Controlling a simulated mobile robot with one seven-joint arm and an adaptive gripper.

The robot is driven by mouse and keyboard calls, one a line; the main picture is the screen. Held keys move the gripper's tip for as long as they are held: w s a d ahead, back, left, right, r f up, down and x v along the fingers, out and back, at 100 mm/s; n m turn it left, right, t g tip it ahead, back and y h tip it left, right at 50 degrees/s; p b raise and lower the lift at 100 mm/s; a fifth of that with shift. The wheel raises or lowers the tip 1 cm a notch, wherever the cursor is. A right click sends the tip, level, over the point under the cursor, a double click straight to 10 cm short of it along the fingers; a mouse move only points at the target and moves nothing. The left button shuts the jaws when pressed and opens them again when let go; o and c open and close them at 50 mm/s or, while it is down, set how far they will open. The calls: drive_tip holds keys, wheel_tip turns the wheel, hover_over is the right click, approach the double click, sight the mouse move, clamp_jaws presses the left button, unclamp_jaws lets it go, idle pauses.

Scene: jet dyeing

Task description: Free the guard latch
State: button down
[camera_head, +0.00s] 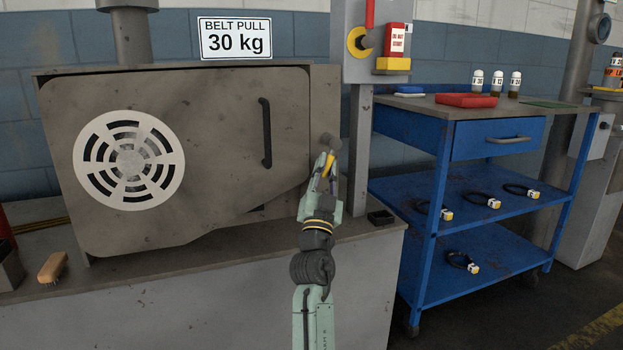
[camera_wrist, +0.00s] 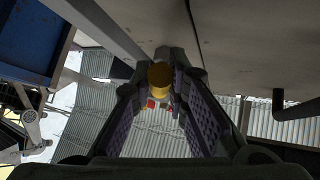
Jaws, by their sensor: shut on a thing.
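The guard is a large grey panel (camera_head: 225,130) with a round white vent and a black vertical handle (camera_head: 265,133). It stands flat across the front of the machine. The latch, a yellow grip (camera_head: 329,163) below a round grey knob (camera_head: 330,142), is by the guard's right edge. My gripper (camera_head: 326,172) is at the latch, its fingers partly hiding it. In the wrist view the round yellow end of the latch grip (camera_wrist: 160,75) sits between my fingertips, and my gripper is shut on it. How the latch engages the guard cannot be seen.
A grey post beside the latch carries a control box (camera_head: 376,62) with a red tag. A wooden brush (camera_head: 52,267) lies on the ledge at left. A small black tray (camera_head: 381,217) is right of my arm. A blue cart (camera_head: 433,190) stands at right.

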drive_tip(key=shift+w+d+f+n+t+y+p, duration=0.15)
drive_tip(key=shift+d+n+t+y+p, duration=0.3)
drive_tip(key=shift+n+y, duration=1)
drive_tip(key=shift+w+d+n+t+y+p, duration=0.15)
drive_tip(key=shift+d+n+y+p, duration=0.3)
drive_tip(key=shift+n+y, duration=0.95)
drive_tip(key=shift+w+d+f+n+t+y+p, duration=0.1)
drive_tip(key=shift+d+n+t+y+p, duration=0.4)
drive_tip(key=shift+n+y, duration=0.9)
drive_tip(key=shift+n, duration=0.55)
drive_tip(key=c, duration=1.6)
unclamp_jaws()
drive_tip(key=shift+a, duration=0.1)
drive_tip(key=shift+o, duration=0.2)
drive_tip(key=shift+a+r+y, duration=0.1)
drive_tip(key=shift+y, duration=0.15)
wheel_tip(320, 180, up, 10)
drive_tip(key=shift+f, duration=0.1)
